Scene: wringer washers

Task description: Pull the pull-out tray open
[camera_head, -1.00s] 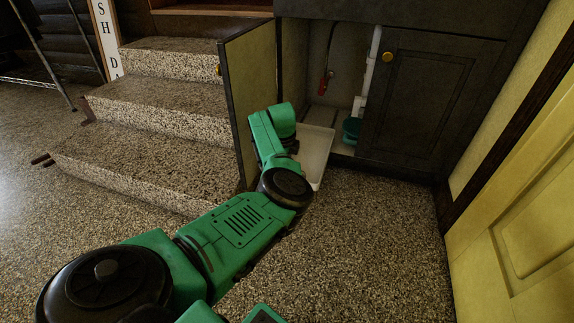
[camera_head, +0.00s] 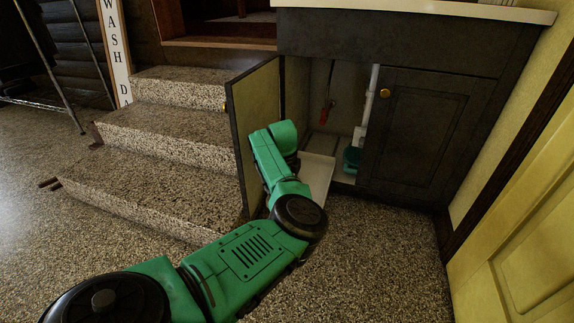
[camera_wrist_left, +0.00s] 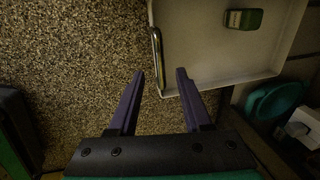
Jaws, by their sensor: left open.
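The white pull-out tray (camera_head: 318,172) sticks partly out of the open cabinet in the head view. In the left wrist view, the tray (camera_wrist_left: 205,50) fills the upper right and its metal bar handle (camera_wrist_left: 157,62) runs along its left edge. My left gripper (camera_wrist_left: 160,74) is open, with one purple finger on each side of the handle's lower end in the picture. I cannot tell whether the fingers are deep enough to straddle it or touch it. In the head view my green left arm hides the gripper and handle. My right gripper is not in view.
The cabinet door (camera_head: 255,125) stands open left of the tray, close to my arm. The right door (camera_head: 430,135) is shut. A green-labelled item (camera_wrist_left: 243,19) lies in the tray. A teal object (camera_head: 352,158) stands beside it. Stone steps (camera_head: 165,135) rise at left.

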